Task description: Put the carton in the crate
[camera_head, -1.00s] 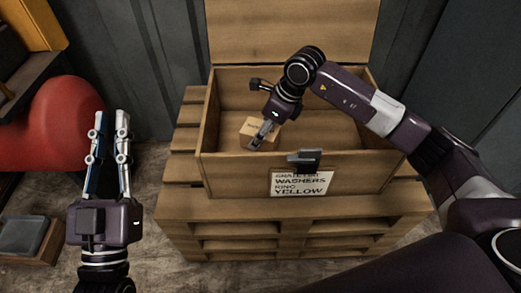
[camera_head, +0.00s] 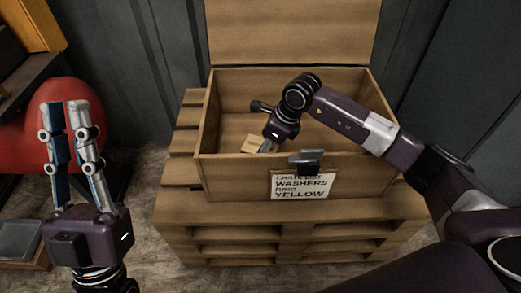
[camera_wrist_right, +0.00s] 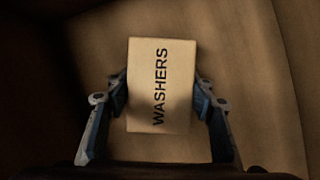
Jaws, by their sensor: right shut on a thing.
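The carton is a small tan box marked WASHERS (camera_wrist_right: 160,85), seen between the two fingers of my right gripper in the right wrist view. In the head view its top (camera_head: 255,143) shows inside the open wooden crate (camera_head: 235,172), low behind the front wall. My right gripper (camera_wrist_right: 161,98) is shut on the carton; in the head view its fingers are partly hidden by the crate's front wall. I cannot tell whether the carton touches the crate floor. My left gripper (camera_head: 66,104) is empty at the left, fingers up, with a narrow gap between them.
The crate stands on a wooden pallet (camera_head: 290,215), its lid (camera_head: 290,35) raised at the back. A label (camera_head: 301,187) and a dark latch (camera_head: 308,158) are on its front. A red rounded object (camera_head: 30,140) and a shelf stand at the left.

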